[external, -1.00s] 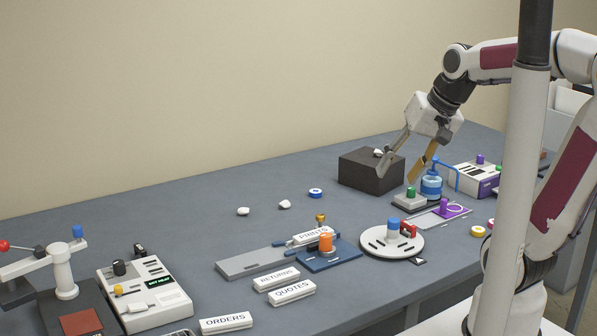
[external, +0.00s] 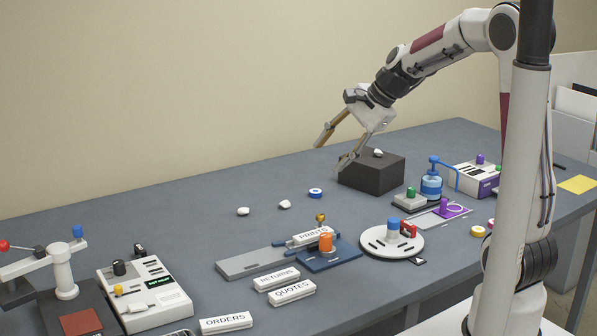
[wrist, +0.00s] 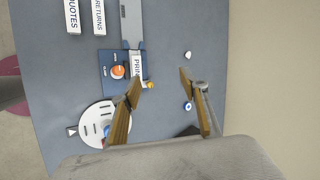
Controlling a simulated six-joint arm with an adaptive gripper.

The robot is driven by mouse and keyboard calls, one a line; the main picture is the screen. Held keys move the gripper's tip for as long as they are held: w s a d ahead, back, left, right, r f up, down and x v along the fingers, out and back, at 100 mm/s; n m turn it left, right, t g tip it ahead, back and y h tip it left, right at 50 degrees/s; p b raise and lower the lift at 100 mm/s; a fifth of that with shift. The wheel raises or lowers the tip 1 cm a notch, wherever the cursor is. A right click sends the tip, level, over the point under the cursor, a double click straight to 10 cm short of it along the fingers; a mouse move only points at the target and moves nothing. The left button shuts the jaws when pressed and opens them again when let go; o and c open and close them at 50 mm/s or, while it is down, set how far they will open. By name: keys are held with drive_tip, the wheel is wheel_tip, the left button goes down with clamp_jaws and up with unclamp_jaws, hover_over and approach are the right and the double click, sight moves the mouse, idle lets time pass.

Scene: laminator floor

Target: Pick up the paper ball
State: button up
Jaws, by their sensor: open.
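Three small white crumpled paper balls show in the external view. One paper ball (external: 378,153) lies on top of a dark box (external: 372,176). Two more lie on the grey table: a left paper ball (external: 243,211) and a right paper ball (external: 285,204). One paper ball (wrist: 187,55) shows in the wrist view, beyond the right fingertip. My gripper (external: 332,156) is open and empty, in the air at the box's left side and above the table. Its spread fingers (wrist: 160,77) also show in the wrist view, with nothing between them.
A blue-and-white ring (external: 315,193) lies right of the table balls. The blue PRINTS fixture (external: 335,255), a white round plate (external: 392,243) and labelled white blocks (external: 292,292) stand nearer the front. The table back left is clear.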

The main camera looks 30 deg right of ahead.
drive_tip(key=w+d+f+m, duration=0.2)
drive_tip(key=w+f+m, duration=0.5)
drive_tip(key=w, duration=0.5)
drive_tip(key=m+t, duration=0.2)
drive_tip(key=m, duration=0.6)
approach(288, 201)
drive_tip(key=shift+w+a+f, duration=0.2)
drive_tip(key=shift+a+f, duration=0.1)
drive_tip(key=shift+x, duration=1.3)
drive_tip(key=shift+x, duration=2.6)
drive_tip(key=shift+d, duration=0.1)
drive_tip(key=c, duration=0.8)
